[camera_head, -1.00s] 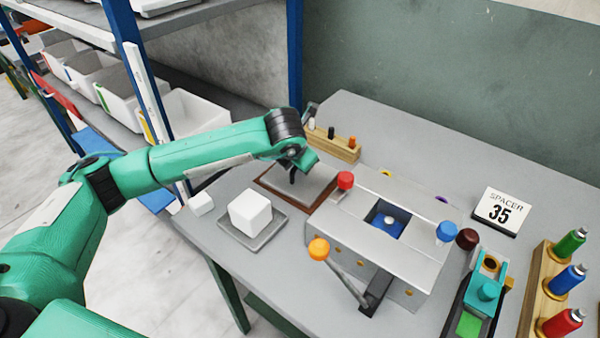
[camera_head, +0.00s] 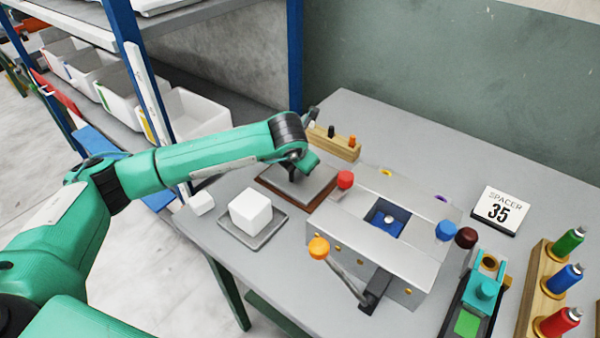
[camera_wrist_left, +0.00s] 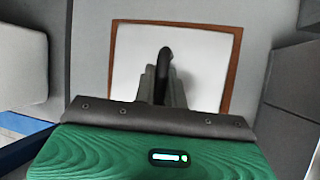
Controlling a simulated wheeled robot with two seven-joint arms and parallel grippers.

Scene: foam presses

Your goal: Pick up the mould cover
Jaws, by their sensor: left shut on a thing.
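The mould cover (camera_head: 311,188) is a flat grey plate lying on a brown-edged base at the back of the bench, left of the press. It also shows in the left wrist view (camera_wrist_left: 205,65) as a pale plate inside a brown border, with a black upright handle (camera_wrist_left: 165,70) near its middle. My left gripper (camera_wrist_left: 163,88) is over the plate and shut on this handle. In the head view the left gripper (camera_head: 292,174) is mostly hidden under my wrist. My right gripper is not in view.
The metal press (camera_head: 390,225) with red, blue and orange knobs stands close to the right. A white block (camera_head: 250,211) on a grey tray (camera_head: 262,238) is in front. A wooden peg rack (camera_head: 335,143) is behind. A spacer sign (camera_head: 497,210) stands far right.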

